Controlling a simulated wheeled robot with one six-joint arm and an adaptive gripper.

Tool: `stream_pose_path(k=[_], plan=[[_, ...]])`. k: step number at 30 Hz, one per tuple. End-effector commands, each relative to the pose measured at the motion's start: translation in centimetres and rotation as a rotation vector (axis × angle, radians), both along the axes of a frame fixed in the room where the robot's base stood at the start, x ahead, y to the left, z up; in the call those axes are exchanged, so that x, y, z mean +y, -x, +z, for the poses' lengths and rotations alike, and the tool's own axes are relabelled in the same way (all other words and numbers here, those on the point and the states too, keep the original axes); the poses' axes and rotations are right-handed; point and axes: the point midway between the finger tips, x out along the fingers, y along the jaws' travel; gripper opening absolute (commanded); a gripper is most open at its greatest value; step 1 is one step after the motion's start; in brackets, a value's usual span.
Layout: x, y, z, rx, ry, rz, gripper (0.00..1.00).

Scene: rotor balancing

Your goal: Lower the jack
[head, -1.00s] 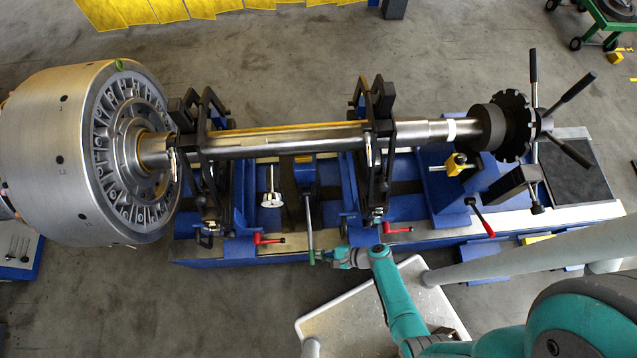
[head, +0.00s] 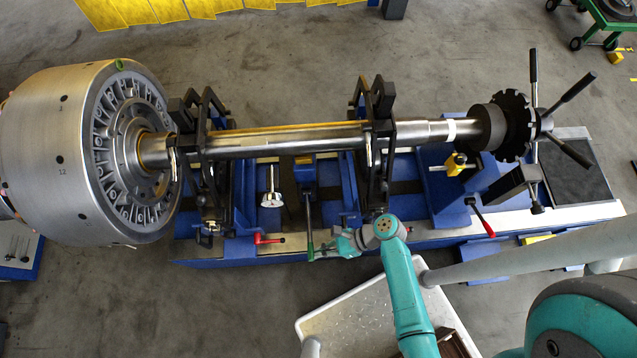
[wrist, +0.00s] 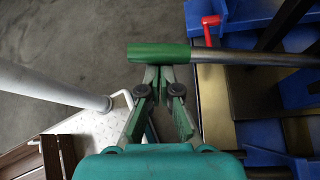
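The jack (head: 304,172) is a blue body low between the two black roller stands. Its grey lever (head: 308,215) runs toward the front and ends in a green handle (head: 310,250). In the wrist view the green handle (wrist: 158,53) lies across the top, just beyond my gripper (wrist: 159,72). In the head view my gripper (head: 338,240) is to the right of the handle, with a gap visible between them. The two fingers lie close together at the tips; whether they are open or shut is unclear. Nothing shows held in them.
A long steel shaft (head: 290,140) with a large rotor (head: 75,155) rests on the stands above the blue base. Red levers (head: 268,239) stick out along the base's front edge; one (wrist: 210,28) shows near the handle. A pale platform (head: 350,320) stands in front.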

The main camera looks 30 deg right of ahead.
Motion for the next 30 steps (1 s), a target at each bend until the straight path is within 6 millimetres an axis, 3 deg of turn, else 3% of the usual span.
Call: stream_pose_path(k=[3,12,30], plan=[[-0.2,-0.5,1.4,-0.006,-0.002,0.000,0.00],[-0.4,-1.2,3.0,-0.012,-0.004,-0.002,0.00],[-0.5,-1.4,2.8,-0.015,-0.001,-0.003,0.00]])
